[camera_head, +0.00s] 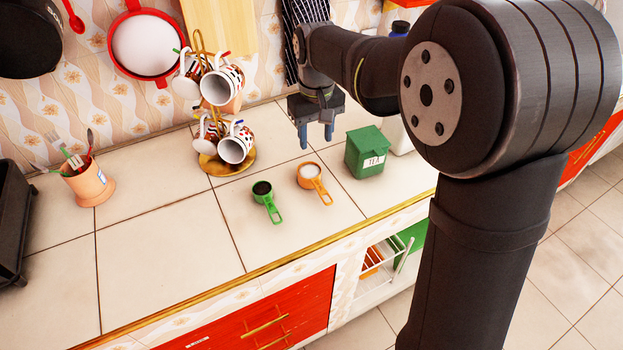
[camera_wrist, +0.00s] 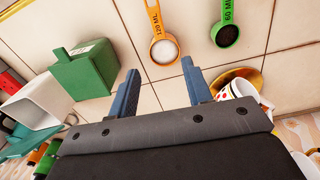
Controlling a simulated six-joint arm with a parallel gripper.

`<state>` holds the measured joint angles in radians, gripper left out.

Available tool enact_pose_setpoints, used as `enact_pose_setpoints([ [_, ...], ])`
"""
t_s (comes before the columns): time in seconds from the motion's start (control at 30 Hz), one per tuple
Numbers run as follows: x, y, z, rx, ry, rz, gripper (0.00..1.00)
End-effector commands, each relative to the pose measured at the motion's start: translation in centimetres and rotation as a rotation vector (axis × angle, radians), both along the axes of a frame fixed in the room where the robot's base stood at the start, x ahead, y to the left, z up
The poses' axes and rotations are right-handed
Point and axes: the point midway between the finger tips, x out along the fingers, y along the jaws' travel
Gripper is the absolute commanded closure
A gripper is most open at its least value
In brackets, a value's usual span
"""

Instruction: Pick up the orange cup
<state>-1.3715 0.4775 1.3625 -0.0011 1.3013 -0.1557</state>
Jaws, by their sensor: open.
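The orange cup (camera_head: 309,172) is a small measuring cup with a flat handle and white contents. It rests on the tiled counter between a green measuring cup and a green tea box. In the wrist view the orange cup (camera_wrist: 164,50) lies beyond my fingertips, with its handle pointing away and marked 120 ML. My gripper (camera_head: 317,135) is above the counter, behind the orange cup in the head view. In the wrist view my gripper (camera_wrist: 160,80) has its two blue fingers apart with nothing between them.
The green measuring cup (camera_head: 263,189) with dark contents lies left of the orange cup. The green tea box (camera_head: 367,155) stands right of it. A gold mug stand (camera_head: 208,165) with several mugs is at the back left. The front counter is clear.

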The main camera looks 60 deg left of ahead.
Motion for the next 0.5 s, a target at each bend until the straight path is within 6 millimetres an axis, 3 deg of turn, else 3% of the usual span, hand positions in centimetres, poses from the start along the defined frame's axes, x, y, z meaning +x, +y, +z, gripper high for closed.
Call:
enact_pose_setpoints([
  [0.3, 0.0, -0.1, -7.1, -0.004, 0.002, -0.003, 0.55],
  [0.5, 0.0, 0.0, -9.7, -0.001, 0.001, -0.004, 0.55],
])
